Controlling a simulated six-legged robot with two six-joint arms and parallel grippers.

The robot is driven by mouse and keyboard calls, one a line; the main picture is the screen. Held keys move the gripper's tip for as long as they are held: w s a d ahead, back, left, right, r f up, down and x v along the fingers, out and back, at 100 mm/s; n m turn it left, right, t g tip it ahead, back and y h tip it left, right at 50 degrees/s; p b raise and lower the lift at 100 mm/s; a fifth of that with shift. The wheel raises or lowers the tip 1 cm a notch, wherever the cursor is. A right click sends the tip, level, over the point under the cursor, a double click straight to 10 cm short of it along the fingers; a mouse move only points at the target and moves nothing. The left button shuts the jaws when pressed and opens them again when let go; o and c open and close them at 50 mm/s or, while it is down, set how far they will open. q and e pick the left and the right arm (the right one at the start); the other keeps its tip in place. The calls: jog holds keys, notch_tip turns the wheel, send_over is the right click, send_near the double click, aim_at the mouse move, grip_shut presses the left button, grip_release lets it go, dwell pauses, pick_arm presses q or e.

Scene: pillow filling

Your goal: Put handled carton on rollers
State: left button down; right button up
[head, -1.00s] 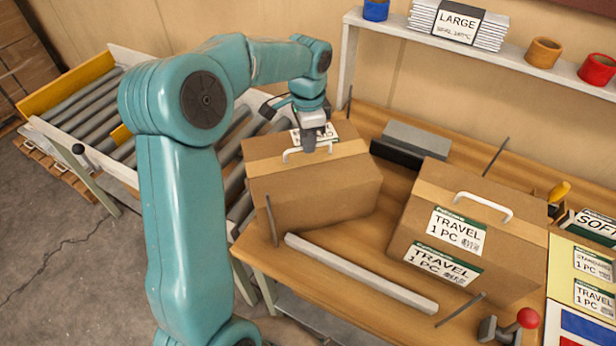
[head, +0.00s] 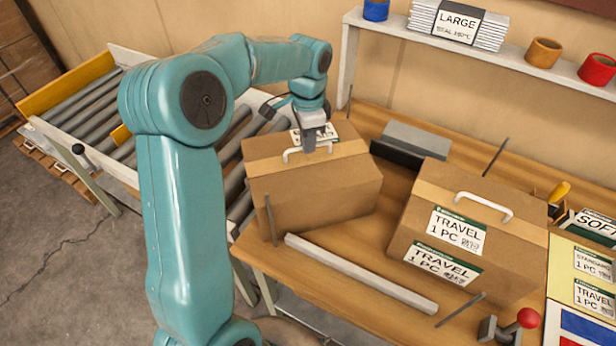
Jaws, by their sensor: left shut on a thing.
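A brown handled carton (head: 318,190) with a white handle and a partly hidden label sits at the left end of the wooden table, beside the rollers. My left gripper (head: 309,148) is over its top, shut on the white handle (head: 292,155). A second carton (head: 468,232), with a white handle and two TRAVEL labels, stands to the right on the table. The roller conveyor (head: 82,100) runs at the left, with grey rollers and a yellow end board; my left arm hides part of it. My right gripper is not in view.
A pale bar (head: 360,274) lies along the table front, and thin dark rods stand near the cartons. A dark grey block (head: 412,142) sits behind. A red-knobbed lever (head: 527,318) is at the front right. A shelf (head: 480,55) is at the back.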

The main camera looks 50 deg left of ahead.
pick_arm(q)
jog(key=shift+r, duration=0.1)
dwell(0.6)
notch_tip(320, 180, up, 28)
jog(key=p, duration=0.7)
